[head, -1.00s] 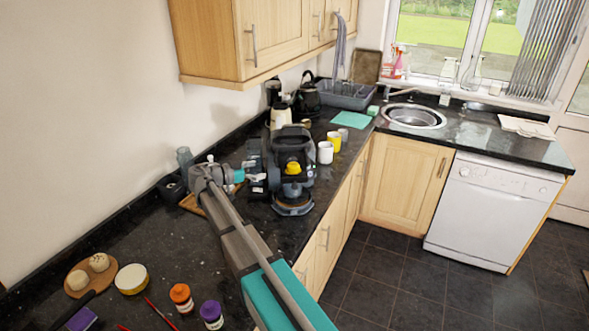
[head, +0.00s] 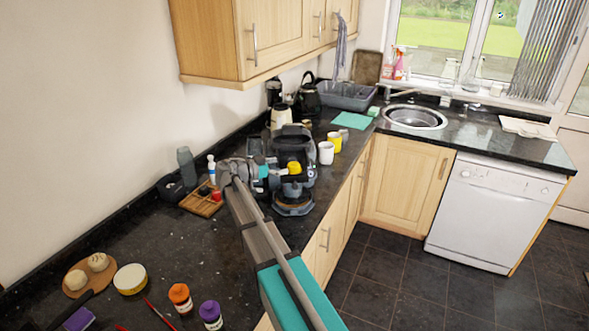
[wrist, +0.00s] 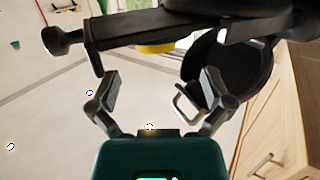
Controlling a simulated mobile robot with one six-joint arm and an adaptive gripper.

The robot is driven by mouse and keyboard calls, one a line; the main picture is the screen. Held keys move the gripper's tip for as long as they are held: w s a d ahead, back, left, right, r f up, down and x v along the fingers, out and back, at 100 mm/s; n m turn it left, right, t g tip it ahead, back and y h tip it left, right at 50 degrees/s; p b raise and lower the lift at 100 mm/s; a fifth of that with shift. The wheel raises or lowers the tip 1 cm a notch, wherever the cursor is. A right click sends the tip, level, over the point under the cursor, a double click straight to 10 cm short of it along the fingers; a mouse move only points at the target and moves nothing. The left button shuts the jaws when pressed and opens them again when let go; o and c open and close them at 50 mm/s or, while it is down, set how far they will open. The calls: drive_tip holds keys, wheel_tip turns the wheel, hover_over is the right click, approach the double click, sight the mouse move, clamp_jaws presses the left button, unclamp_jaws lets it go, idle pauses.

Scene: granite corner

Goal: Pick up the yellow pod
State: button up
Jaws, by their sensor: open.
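The yellow pod (head: 294,167) sits at the front of the dark coffee machine (head: 292,190), in the middle of the head view. In the wrist view a yellow piece (wrist: 155,48), likely the pod, shows partly behind a dark bar of the machine. My gripper (wrist: 155,88) has its two fingers spread wide with nothing between them. The pod lies beyond the fingertips, apart from them. In the head view my gripper is close to the machine's left side, and my arm partly hides that area.
A white mug (head: 326,153) and a yellow mug (head: 335,141) stand just right of the machine. A wooden rack (head: 201,202) and a grey bottle (head: 186,165) stand to the left. An orange-capped jar (head: 180,298) and a purple-capped jar (head: 211,314) are in front. The left counter has bare room.

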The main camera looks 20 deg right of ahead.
sight(294, 164)
drive_tip(key=shift+d, duration=0.1)
drive_tip(key=shift+d+f+b, duration=0.25)
drive_tip(key=shift+d, duration=1)
drive_tip(key=shift+d+f+b, duration=0.2)
drive_tip(key=shift+d, duration=1.05)
drive_tip(key=c, duration=1)
drive_tip(key=shift+c, duration=0.2)
drive_tip(key=shift+r, duration=0.2)
